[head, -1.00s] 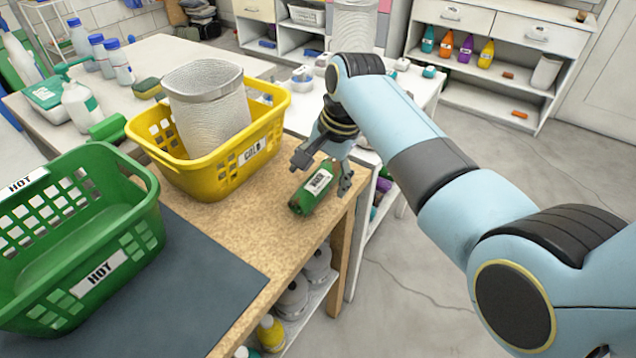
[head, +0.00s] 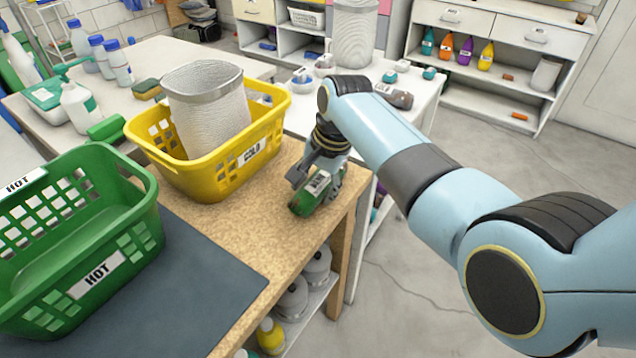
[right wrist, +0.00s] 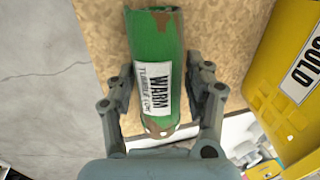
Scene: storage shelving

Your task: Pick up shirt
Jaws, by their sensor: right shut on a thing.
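A green rolled shirt (head: 302,204) with brown patches lies on the tan tabletop near its right edge. Its white label reads WARM, TUMBLE LOW in the right wrist view (right wrist: 143,45). My right gripper (head: 319,184) comes down on it from above, and its two fingers sit on either side of the roll, shut on it. In the right wrist view the fingers of the right gripper (right wrist: 160,84) flank the label. The shirt appears to rest on the table. My left gripper is not in view.
A yellow basket (head: 205,178) marked COLD, holding a white mesh bin (head: 208,110), stands just left of the shirt. A green basket (head: 140,240) marked HOT is on the dark mat (head: 205,290). White bottles (head: 80,105) stand behind. The tabletop's front right is clear.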

